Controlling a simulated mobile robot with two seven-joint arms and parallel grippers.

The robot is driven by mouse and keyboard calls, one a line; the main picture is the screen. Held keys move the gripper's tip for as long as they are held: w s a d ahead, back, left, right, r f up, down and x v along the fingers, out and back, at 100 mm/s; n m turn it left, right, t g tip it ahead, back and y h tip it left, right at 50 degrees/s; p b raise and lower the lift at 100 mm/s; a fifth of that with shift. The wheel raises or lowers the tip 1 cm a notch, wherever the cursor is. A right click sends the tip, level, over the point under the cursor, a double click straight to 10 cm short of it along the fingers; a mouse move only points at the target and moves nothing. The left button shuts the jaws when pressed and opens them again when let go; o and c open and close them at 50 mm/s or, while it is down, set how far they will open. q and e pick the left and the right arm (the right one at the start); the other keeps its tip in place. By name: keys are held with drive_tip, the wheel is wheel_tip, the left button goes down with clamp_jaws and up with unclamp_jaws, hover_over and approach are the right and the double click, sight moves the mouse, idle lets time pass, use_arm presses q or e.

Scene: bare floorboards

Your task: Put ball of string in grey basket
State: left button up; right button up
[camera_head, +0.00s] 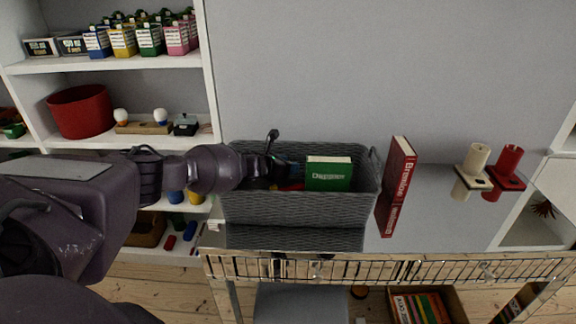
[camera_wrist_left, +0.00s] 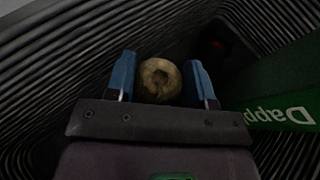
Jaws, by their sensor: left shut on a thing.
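The grey basket (camera_head: 290,210) is a woven open box standing against the wall in the middle of the head view. My left gripper (camera_head: 278,172) reaches over its left side, with the fingers inside it. In the left wrist view the blue fingertips (camera_wrist_left: 160,82) of that gripper are on both sides of the tan ball of string (camera_wrist_left: 160,80), which they hold among the dark basket walls (camera_wrist_left: 70,65). The ball cannot be made out in the head view. My right gripper is not in view.
A green book (camera_head: 328,175) lies in the basket and also shows in the left wrist view (camera_wrist_left: 290,85). A metal rail (camera_head: 400,270) runs in front.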

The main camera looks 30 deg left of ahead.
use_arm(q)
drive_tip(key=shift+s+f, duration=0.1)
drive_tip(key=shift+f, duration=0.15)
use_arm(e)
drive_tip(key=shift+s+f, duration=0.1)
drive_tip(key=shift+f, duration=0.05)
use_arm(q)
drive_tip(key=o, duration=0.8)
drive_tip(key=shift+d+f, duration=0.1)
drive_tip(key=shift+o, duration=0.6)
drive_tip(key=shift+f, duration=0.15)
drive_tip(key=shift+r, duration=0.25)
drive_tip(key=r+p+v, duration=0.1)
drive_tip(key=p+v, duration=0.2)
drive_tip(key=v, duration=0.9)
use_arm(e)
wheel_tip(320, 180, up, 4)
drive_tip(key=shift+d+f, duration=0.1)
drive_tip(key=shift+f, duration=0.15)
use_arm(q)
drive_tip(key=shift+r, duration=0.15)
